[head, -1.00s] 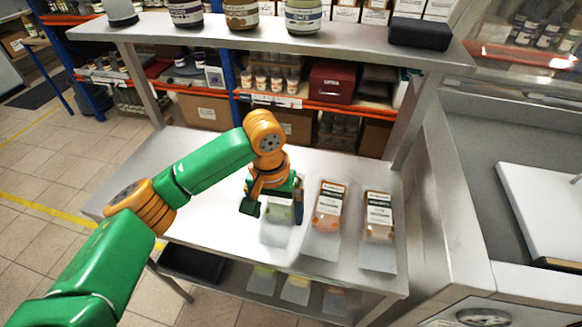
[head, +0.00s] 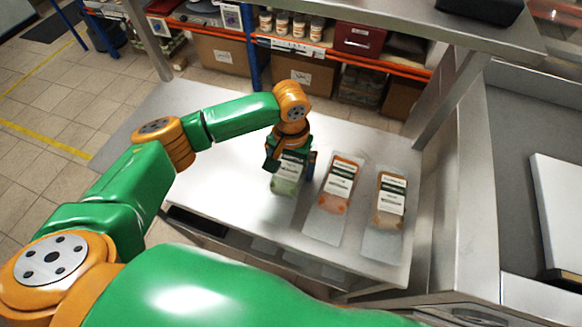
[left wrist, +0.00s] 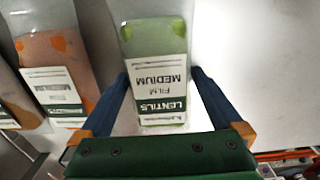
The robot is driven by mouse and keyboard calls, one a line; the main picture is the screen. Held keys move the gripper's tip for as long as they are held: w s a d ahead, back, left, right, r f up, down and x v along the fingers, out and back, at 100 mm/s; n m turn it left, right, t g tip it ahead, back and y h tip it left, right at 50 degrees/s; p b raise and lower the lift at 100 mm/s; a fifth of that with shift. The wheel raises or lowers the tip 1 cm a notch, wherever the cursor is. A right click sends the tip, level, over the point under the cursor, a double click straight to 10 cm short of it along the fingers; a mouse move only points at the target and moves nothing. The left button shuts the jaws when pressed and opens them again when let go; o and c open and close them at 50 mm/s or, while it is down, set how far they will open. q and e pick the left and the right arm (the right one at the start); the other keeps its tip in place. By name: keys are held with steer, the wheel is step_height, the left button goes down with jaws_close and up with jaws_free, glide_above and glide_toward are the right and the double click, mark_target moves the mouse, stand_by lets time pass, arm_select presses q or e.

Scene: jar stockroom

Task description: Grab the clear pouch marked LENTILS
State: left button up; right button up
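The clear pouch marked LENTILS (left wrist: 160,45) lies on the steel table, with green contents and a white and dark-green label readable in the left wrist view. It also shows in the head view (head: 285,187), its far end partly hidden by my gripper. My left gripper (head: 291,168) is over the pouch's far, labelled end. In the left wrist view, its two blue fingers (left wrist: 160,74) stand apart on either side of the pouch, with a gap visible beside it. My right gripper is out of view.
Two similar pouches with orange contents, a middle one (head: 336,185) and a right one (head: 389,200), lie to the right on the table (head: 215,190). The table's left part is clear. A raised shelf (head: 440,35) and its post stand behind.

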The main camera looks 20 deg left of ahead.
arm_select(q)
steer(key=shift+s+r, duration=0.1)
steer(key=shift+s, duration=0.1)
steer(key=c, duration=1.1)
steer(key=shift+w, duration=0.1)
steer(key=shift+c, duration=0.8)
